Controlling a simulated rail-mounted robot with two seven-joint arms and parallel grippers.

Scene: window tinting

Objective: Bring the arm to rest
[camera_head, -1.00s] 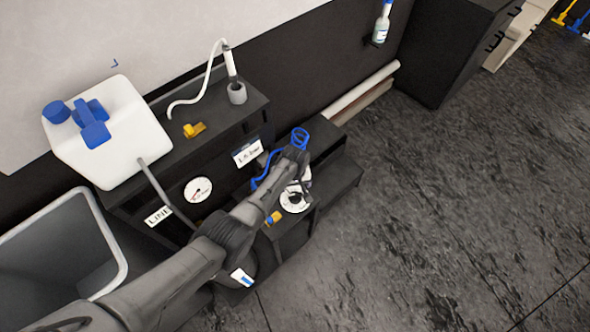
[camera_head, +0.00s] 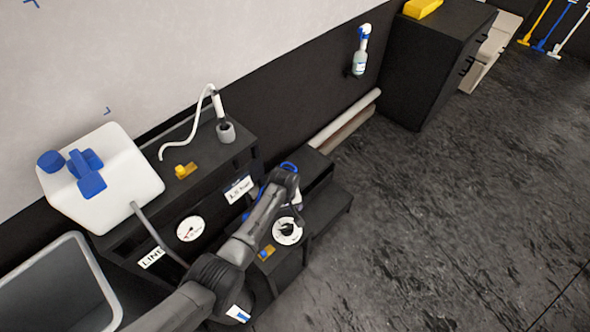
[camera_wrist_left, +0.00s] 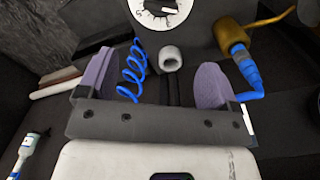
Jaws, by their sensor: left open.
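My left arm comes in from the lower left in the head view. Its gripper (camera_head: 290,199) is over the black stepped unit, by a white dial (camera_head: 287,231), and its fingers are mostly hidden there. In the left wrist view the two purple finger pads (camera_wrist_left: 158,78) stand wide apart. A blue coiled hose (camera_wrist_left: 132,72) shows by the left pad, and a grey-white round fitting (camera_wrist_left: 171,57) shows between the pads. Nothing is visibly gripped; whether the pads touch the hose is unclear. My right gripper is not in view.
A white tank (camera_head: 120,175) with blue caps and a black box with a gauge (camera_head: 190,228) stand left of the gripper. A grey bin (camera_head: 85,250) is at lower left. A spray bottle (camera_head: 359,62) hangs on the wall. The dark floor (camera_head: 450,210) at right is clear.

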